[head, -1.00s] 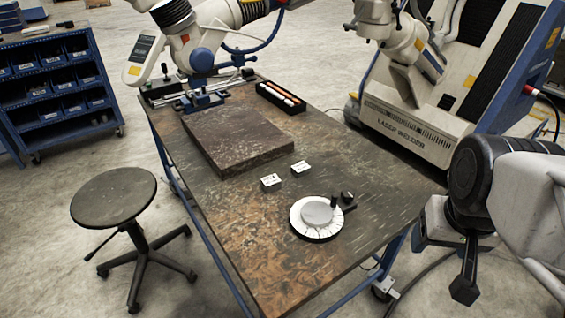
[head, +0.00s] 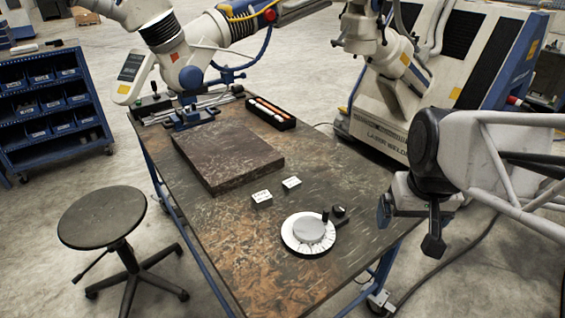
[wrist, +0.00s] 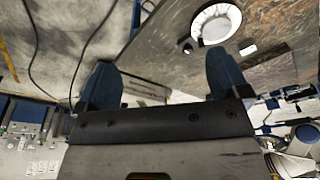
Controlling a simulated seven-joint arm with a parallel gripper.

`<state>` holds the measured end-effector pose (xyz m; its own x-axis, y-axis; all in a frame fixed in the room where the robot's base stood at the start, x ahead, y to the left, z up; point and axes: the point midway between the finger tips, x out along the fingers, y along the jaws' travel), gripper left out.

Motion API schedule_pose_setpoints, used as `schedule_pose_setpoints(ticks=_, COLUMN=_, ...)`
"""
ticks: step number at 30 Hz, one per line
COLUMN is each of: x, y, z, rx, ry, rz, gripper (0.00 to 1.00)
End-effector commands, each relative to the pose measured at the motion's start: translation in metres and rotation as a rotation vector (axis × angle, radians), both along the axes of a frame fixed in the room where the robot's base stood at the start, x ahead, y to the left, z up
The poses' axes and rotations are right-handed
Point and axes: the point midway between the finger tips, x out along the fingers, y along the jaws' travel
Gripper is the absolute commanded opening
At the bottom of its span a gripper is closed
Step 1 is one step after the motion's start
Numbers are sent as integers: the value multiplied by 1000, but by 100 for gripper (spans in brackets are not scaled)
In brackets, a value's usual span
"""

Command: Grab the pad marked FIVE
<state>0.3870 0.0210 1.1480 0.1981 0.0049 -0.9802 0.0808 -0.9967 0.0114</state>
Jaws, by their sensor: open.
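Two small white pads lie on the worktable, a left one (head: 262,199) and a right one (head: 291,183), between the brown slab and the dial. Both have dark marks on top, too small to tell which is FIVE. My gripper (head: 410,222) is open and empty at the table's right edge in the head view, apart from both pads, with the dial nearer to it. In the wrist view my gripper (wrist: 161,64) shows two spread blue fingers with nothing between them. A small white block (wrist: 247,50) shows beyond the right finger; its marks are unreadable.
The white round dial (head: 308,233) with a dark knob stands between my gripper and the pads. The brown slab (head: 228,157) and a black tray of rods (head: 270,113) lie farther back. A stool (head: 102,217) stands left of the table. The front tabletop is clear.

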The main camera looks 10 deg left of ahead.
Motion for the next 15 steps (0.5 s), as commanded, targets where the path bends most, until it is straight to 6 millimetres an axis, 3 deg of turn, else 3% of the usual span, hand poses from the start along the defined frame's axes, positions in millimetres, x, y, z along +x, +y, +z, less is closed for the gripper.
schedule_pose_setpoints(ticks=15, x=121, y=67, z=-16, rx=-14, ry=57, rz=171, gripper=94)
